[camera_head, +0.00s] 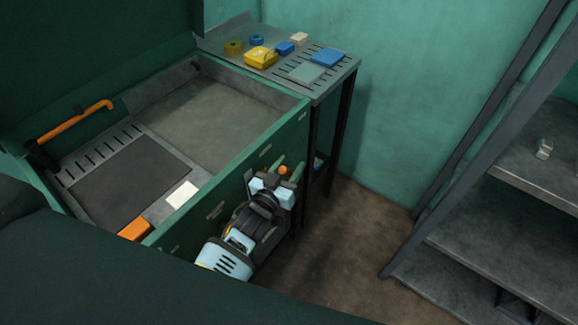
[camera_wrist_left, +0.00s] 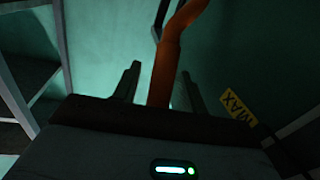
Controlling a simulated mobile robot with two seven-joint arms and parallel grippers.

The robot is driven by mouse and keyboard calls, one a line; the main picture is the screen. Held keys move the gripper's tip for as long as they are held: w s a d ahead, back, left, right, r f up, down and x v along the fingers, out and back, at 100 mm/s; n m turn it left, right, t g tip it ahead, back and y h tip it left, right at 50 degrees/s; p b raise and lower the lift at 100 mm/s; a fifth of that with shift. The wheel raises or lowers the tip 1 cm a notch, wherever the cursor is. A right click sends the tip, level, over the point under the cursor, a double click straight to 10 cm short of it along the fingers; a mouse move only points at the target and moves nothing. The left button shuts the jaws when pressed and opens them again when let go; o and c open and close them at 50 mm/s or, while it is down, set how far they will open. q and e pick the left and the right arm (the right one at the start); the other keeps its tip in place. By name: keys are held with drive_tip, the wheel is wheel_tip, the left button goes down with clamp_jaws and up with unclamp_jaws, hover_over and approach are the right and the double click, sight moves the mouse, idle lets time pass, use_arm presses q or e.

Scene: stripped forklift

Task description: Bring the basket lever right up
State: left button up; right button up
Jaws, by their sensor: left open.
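In the head view my left gripper (camera_head: 284,172) is at the front right of a green washer cabinet (camera_head: 225,205), its jaws pointing away. A small orange tip (camera_head: 284,170), seemingly of the right basket lever, shows between its fingers; the rest is hidden behind the gripper. In the left wrist view the lever is a bent orange bar (camera_wrist_left: 165,70) between the two dark fingers of my left gripper (camera_wrist_left: 159,82). The fingers stand apart, with gaps visible on both sides of the bar. My right gripper is not in view.
A second orange bent bar (camera_head: 80,121) is at the basin's left. A side table (camera_head: 318,90) with blue and yellow items stands behind the gripper. Grey shelves (camera_head: 500,235) are at the right, with open floor (camera_head: 345,235) between. A yellow MAX label (camera_wrist_left: 237,106) shows beside the bar.

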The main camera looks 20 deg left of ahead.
use_arm(q)
drive_tip(key=shift+w, duration=0.1)
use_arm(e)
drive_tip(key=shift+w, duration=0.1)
use_arm(q)
clamp_jaws()
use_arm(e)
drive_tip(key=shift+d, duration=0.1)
use_arm(q)
drive_tip(key=shift+w, duration=0.1)
